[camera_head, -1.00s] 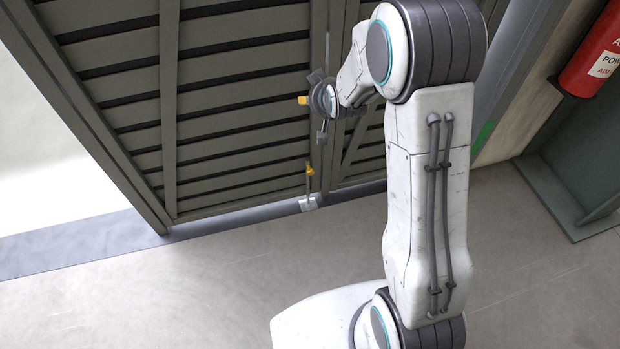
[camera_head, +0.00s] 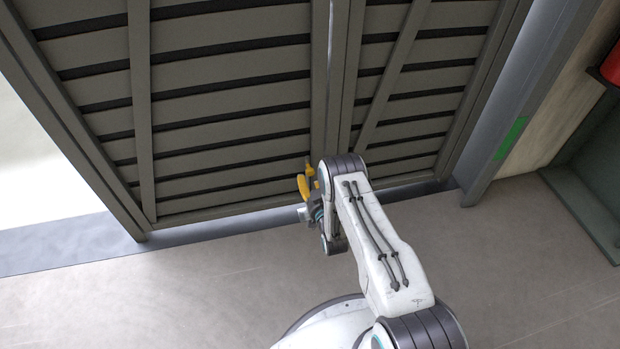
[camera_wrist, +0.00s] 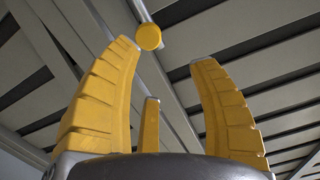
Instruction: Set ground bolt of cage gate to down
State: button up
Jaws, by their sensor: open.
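The slatted grey cage gate (camera_head: 225,120) fills the upper head view. In the wrist view, the round yellow knob of the ground bolt (camera_wrist: 149,37) sits at the level of my fingertips, nearer the left one. A short piece of grey rod (camera_wrist: 140,10) shows above it. My gripper (camera_wrist: 165,52) is open, its yellow fingers spread on either side of the knob, and nothing is held. In the head view my gripper (camera_head: 306,182) is low at the gate's middle seam, partly hidden by my arm. The bolt's lower end is hidden in the wrist view, so its height is unclear.
A grey threshold strip (camera_head: 90,240) runs under the gate, with open concrete floor (camera_head: 180,295) in front. A grey post (camera_head: 530,100) with a green mark stands at right. A red cylinder (camera_head: 613,62) hangs at the right edge above a dark green frame.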

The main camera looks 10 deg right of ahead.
aim_at(311, 174)
jog(key=f, duration=0.1)
jog(key=s+f+b, duration=0.1)
jog(key=f, duration=0.1)
jog(key=shift+s+f+t, duration=0.1)
jog(key=shift+t, duration=0.2)
jog(key=w+b, duration=0.3)
jog(key=w, duration=0.2)
jog(key=shift+w, duration=1)
jog(key=shift+o, duration=0.2)
grip_shut()
